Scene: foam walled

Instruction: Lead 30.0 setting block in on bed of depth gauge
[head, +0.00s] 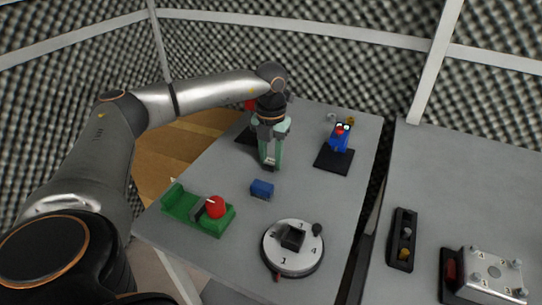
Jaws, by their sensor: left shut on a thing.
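My left gripper (270,160) points down over the far middle of the grey table. Its fingers are shut on a small greyish piece at the tips, probably the setting block; any marking on it is too small to read. I cannot tell whether it touches the table. A green fixture (181,202) with a long open channel and a red knob (215,207) stands at the near left, apart from the gripper. A blue fixture (340,138) on a black base (333,160) stands right of the gripper. I cannot tell which fixture is the depth gauge. My right gripper is out of view.
A blue block (262,189) lies in front of the gripper. A round numbered dial (292,262) stands near the front. A black plate (246,136) is partly behind the gripper. A second table at right, across a gap, holds a black box (402,240) and a metal box (488,273).

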